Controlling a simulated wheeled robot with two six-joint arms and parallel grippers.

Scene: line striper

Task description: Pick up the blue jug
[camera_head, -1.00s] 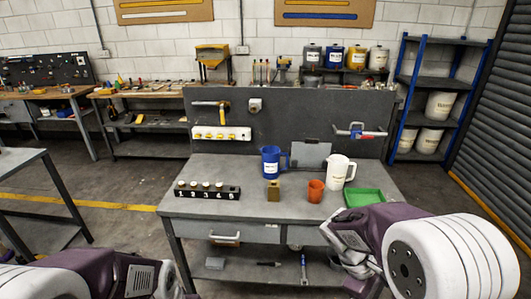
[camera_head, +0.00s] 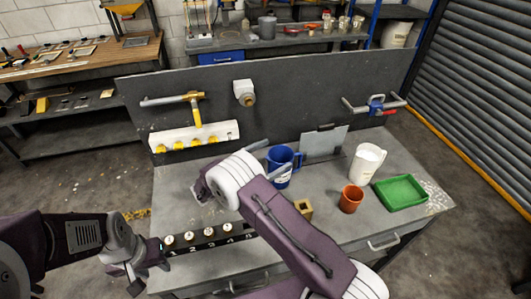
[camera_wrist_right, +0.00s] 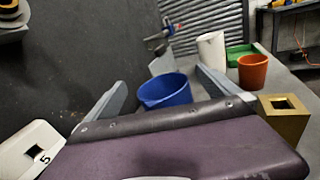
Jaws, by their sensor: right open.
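The blue jug (camera_head: 281,168) stands upright on the grey workbench (camera_head: 190,182), with its handle to the right in the head view. My right gripper (camera_head: 268,159) is open at the jug, its fingers spread to either side. The right wrist view shows the jug's open rim (camera_wrist_right: 165,92) between the two fingers (camera_wrist_right: 160,80); I cannot tell whether they touch it. My right arm hides part of the bench front. My left gripper (camera_head: 150,274) is low at the bench's front left corner, away from the jug; its jaws are unclear.
A white jug (camera_head: 366,163), an orange cup (camera_head: 351,198) and a green tray (camera_head: 400,193) stand right of the blue jug. A brass block (camera_head: 304,208) is close in front. A numbered black rack (camera_head: 210,238) lies front left. A dark panel (camera_head: 310,95) rises behind.

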